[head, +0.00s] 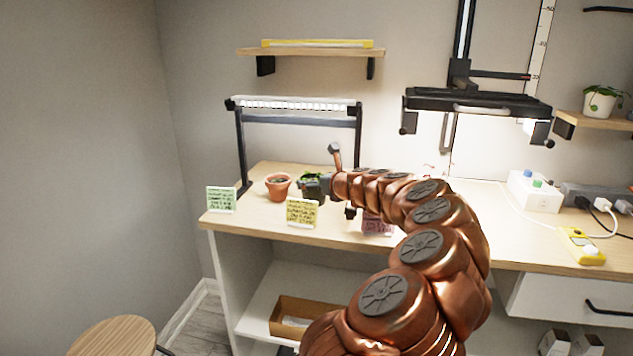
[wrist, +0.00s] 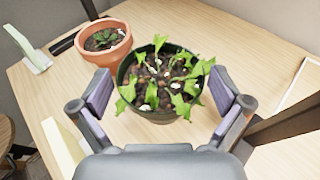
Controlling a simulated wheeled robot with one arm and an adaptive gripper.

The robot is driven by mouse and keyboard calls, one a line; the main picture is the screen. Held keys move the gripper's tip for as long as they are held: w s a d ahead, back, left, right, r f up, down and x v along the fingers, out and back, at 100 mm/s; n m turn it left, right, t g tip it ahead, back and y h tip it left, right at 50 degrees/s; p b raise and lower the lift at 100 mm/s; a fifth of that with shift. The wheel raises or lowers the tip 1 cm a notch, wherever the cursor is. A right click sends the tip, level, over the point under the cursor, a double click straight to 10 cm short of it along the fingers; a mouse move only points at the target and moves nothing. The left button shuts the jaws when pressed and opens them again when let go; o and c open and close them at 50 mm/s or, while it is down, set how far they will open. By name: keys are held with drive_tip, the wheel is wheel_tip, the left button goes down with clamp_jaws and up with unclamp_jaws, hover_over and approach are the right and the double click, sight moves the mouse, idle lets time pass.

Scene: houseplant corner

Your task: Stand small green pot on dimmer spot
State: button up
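The small green pot (wrist: 127,72) is dark green and holds a leafy plant with drooping leaves. In the wrist view it stands upright on the wooden desk between the fingers of my gripper (wrist: 161,94). The fingers are wide apart on either side of the pot, with a narrow gap visible at the right. In the head view my gripper (head: 318,186) hides most of the pot; its green leaves (head: 311,177) show. A low light bar (head: 295,104) on a black frame stands over the left of the desk. Light looks brighter under the lamp (head: 478,103) at the right.
A terracotta pot (head: 278,187) with a seedling stands just left of the green pot. Green (head: 221,200), yellow (head: 302,212) and pink (head: 377,225) cards stand along the front edge. A white box (head: 535,191) and a yellow device (head: 582,246) are at the right.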

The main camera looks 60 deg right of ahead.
drive_tip(key=shift+s+a+r, duration=0.1)
drive_tip(key=shift+s+r, duration=0.15)
drive_tip(key=shift+s, duration=0.15)
drive_tip(key=p+v, duration=0.1)
drive_tip(key=v, duration=1)
drive_tip(key=shift+s+a, duration=0.1)
